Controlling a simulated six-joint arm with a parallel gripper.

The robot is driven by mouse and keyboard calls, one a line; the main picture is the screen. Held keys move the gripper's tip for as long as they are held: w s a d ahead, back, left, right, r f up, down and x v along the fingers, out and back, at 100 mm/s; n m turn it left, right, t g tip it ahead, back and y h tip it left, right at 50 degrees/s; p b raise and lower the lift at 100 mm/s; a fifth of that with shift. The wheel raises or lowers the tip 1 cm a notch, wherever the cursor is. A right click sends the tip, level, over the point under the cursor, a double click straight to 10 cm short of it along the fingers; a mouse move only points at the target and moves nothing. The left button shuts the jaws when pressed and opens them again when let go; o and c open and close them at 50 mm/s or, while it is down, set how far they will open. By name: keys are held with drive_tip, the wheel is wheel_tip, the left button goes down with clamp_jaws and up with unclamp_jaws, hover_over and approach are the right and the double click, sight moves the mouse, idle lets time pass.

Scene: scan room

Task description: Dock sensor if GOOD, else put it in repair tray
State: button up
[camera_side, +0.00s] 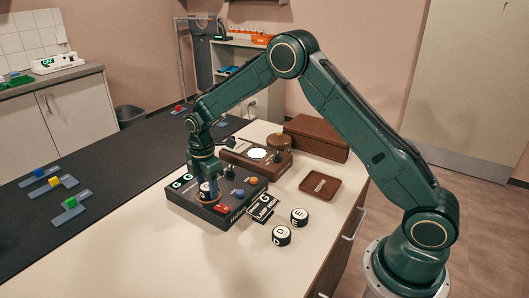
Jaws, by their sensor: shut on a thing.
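My gripper (205,182) points down over the left part of a dark box (232,222) with knobs and green "G" marks. A brown tray (320,185) with small lettering, perhaps the repair tray, lies empty on the right. A brown unit (238,163) with a lit white disc (257,154) stands behind the box. A card (264,207) reads "G" and seems to say "LAMP GOOD".
Two dark cylinders with white lettered tops, D (282,235) and E (299,217), stand at the front right. A brown case (317,137) is at the back. Small coloured blocks lie on the dark mat (105,192) at left. The front left tabletop is clear.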

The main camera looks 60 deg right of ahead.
sight(207, 186)
drive_tip(key=shift+f, duration=0.35)
drive_tip(key=shift+s+f, duration=0.1)
drive_tip(key=shift+f, duration=0.15)
drive_tip(key=o, duration=1.1)
drive_tip(key=shift+f, duration=0.1)
wheel_tip(207, 186, up, 14)
drive_tip(key=shift+f, duration=0.15)
